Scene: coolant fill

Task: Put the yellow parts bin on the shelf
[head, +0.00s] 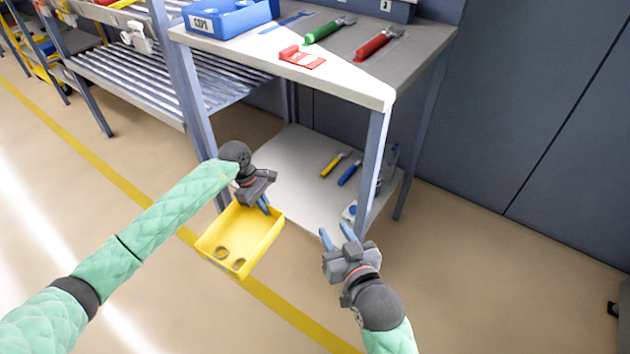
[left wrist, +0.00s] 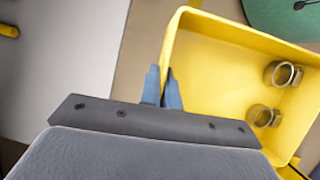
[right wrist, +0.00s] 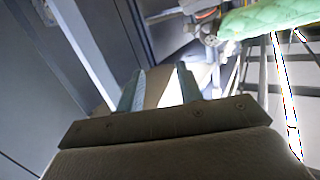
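The yellow parts bin (head: 246,233) hangs at the front left of the workbench, tilted, with two metal rings inside. My left gripper (head: 264,203) is shut on its rim; in the left wrist view the blue fingers (left wrist: 162,92) pinch the wall of the bin (left wrist: 225,85). My right gripper (head: 337,236) is open and empty beside the bench's front right leg; its fingers (right wrist: 160,88) are spread apart in the right wrist view. The pale lower shelf (head: 300,190) lies under the bench top, just behind the bin. Whether the bin touches the shelf edge I cannot tell.
On the lower shelf lie a yellow-handled tool (head: 335,164) and a blue-handled tool (head: 350,174). The bench top (head: 345,80) above holds a blue bin (head: 232,16) and red and green tools. The bench's front right leg (head: 373,170) stands near my right gripper. The front floor is clear.

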